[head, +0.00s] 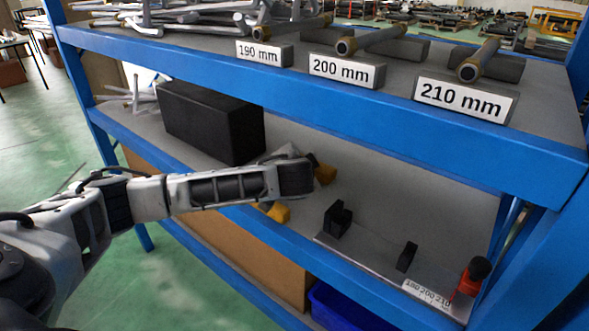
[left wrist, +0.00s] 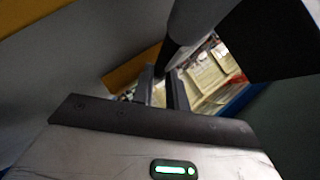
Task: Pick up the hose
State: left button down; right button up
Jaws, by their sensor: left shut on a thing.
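My left gripper (head: 312,172) reaches in from the left over the middle shelf, and its jaws are mostly hidden by my own wrist in the head view. In the left wrist view the two dark fingers (left wrist: 163,88) are close together, shut on a dark, rod-like thing (left wrist: 190,30) that runs up and right; it appears to be the hose, though its full shape is not clear. Orange-yellow pieces (head: 278,212) show beside the gripper in the head view. My right gripper is not in view.
The blue shelf's top board holds grey tubes with brass ends (head: 380,39) behind size labels (head: 347,71). A black box (head: 211,120) stands left of the gripper. Black holders (head: 338,218), a smaller block (head: 407,257) and a red-black item (head: 472,277) stand to the right.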

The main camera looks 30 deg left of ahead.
pick_arm(q)
jog(key=shift+r, duration=0.15)
jog(key=shift+r, duration=0.25)
notch_tip(320, 180, up, 3)
jog(key=shift+r, duration=0.1)
jog(key=s+d, duration=0.3)
jog(key=s, duration=0.2)
jog(key=s+d+b, duration=0.1)
jog(key=s+d, duration=0.2)
jog(key=s, duration=0.1)
jog(key=s+d+b, duration=0.1)
jog(key=s+d, duration=0.1)
jog(key=s, duration=0.3)
jog(key=shift+s+d+f, duration=0.25)
jog(key=shift+s+d, duration=0.05)
jog(key=shift+d, duration=0.1)
jog(key=shift+s+d, duration=0.25)
jog(key=shift+s, duration=0.3)
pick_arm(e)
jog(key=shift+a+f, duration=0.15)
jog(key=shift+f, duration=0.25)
